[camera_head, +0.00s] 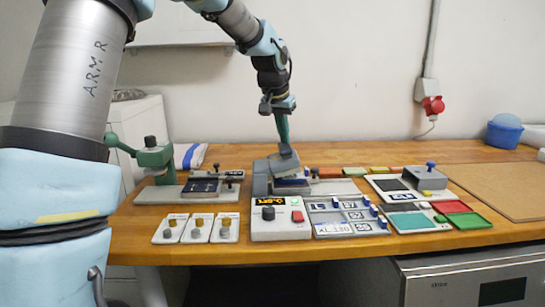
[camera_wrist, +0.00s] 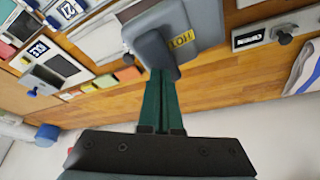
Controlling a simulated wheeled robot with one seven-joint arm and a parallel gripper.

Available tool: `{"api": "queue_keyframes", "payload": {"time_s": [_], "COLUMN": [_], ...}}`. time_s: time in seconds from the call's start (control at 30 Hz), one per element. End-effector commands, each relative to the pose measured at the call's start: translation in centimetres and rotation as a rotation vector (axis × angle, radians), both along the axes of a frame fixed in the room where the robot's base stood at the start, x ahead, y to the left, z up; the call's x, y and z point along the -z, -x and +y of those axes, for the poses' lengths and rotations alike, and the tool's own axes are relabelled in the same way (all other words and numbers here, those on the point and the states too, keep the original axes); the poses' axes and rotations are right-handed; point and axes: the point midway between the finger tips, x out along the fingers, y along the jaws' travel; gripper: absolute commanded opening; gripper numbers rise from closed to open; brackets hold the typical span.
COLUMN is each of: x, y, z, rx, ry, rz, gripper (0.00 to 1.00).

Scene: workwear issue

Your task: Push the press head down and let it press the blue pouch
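The grey press head (camera_head: 284,163) is tilted over the bed of the heat press in the middle of the table. Its underside looks apart from the bed at the front. A dark blue piece (camera_head: 292,186), apparently the blue pouch, lies under the head and is partly hidden. My gripper (camera_head: 282,143) points down at the head from above. In the wrist view, its two green fingers (camera_wrist: 165,85) are together with nothing visible between them. Their tips meet the grey head (camera_wrist: 155,50), beside a yellow HOT label; whether they touch is hard to tell.
A control box (camera_head: 281,220) with a lit display and red button stands in front. A green hand press (camera_head: 154,156) stands left, behind three small knob plates. Lettered trays (camera_head: 346,215) and red and green trays (camera_head: 462,215) lie right. A brown board (camera_head: 500,188) lies far right.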

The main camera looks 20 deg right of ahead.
Motion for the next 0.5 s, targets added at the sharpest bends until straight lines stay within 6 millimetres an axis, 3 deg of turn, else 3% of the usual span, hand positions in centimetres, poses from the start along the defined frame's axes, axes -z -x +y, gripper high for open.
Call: {"api": "queue_keyframes", "payload": {"time_s": [0.5], "x": [0.79], "y": [0.17], "z": [-0.27], "rx": [0.000], "ry": [-0.005], "rz": [0.003], "gripper": [0.00]}}
